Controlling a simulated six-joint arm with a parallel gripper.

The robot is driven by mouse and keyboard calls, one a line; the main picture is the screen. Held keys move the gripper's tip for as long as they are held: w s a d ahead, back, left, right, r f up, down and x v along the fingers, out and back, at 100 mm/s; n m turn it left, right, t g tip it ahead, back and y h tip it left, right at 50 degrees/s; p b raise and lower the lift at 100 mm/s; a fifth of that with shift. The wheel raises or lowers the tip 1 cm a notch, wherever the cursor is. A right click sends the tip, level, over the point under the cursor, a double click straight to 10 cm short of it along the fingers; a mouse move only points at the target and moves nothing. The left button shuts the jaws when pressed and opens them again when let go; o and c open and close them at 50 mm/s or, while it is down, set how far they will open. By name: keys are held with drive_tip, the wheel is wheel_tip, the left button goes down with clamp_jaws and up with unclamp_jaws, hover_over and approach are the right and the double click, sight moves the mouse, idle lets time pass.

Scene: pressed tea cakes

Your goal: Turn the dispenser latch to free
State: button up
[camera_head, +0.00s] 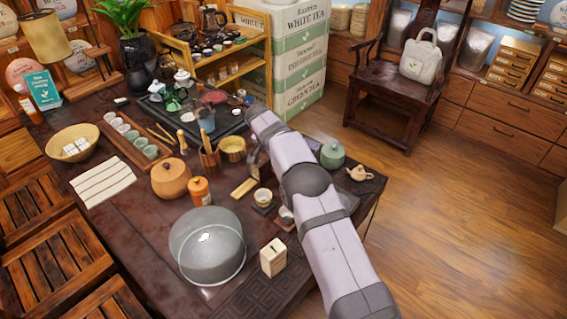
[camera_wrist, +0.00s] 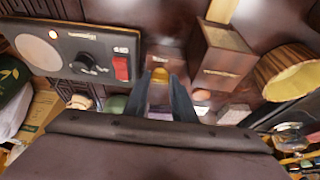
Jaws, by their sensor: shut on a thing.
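In the wrist view, my gripper (camera_wrist: 160,82) has its two dark fingers closed on a small yellow-orange piece, which looks like the latch (camera_wrist: 160,75). The piece sits in front of a dark block with a small label, which seems to be the dispenser (camera_wrist: 165,57). The fingers and my wrist cover much of both, so I cannot tell which way the latch is turned. In the head view, my arm hides the latch, and only a dark part of my gripper (camera_head: 255,163) shows at the arm's left edge.
In the wrist view, a black panel (camera_wrist: 60,45) with a dial and a red switch is at left. A dark labelled box (camera_wrist: 222,58) stands close right of the fingers. In the head view, a green jar (camera_head: 332,155), a teapot (camera_head: 359,174) and a brush holder (camera_head: 209,158) flank my arm.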

drive_tip(key=o, duration=1.1)
drive_tip(key=shift+c, duration=0.2)
drive_tip(key=b+v, duration=0.1)
drive_tip(key=v, duration=0.6)
drive_tip(key=shift+r+b, duration=0.15)
drive_tip(key=shift+b, duration=0.15)
drive_tip(key=shift+s, duration=0.15)
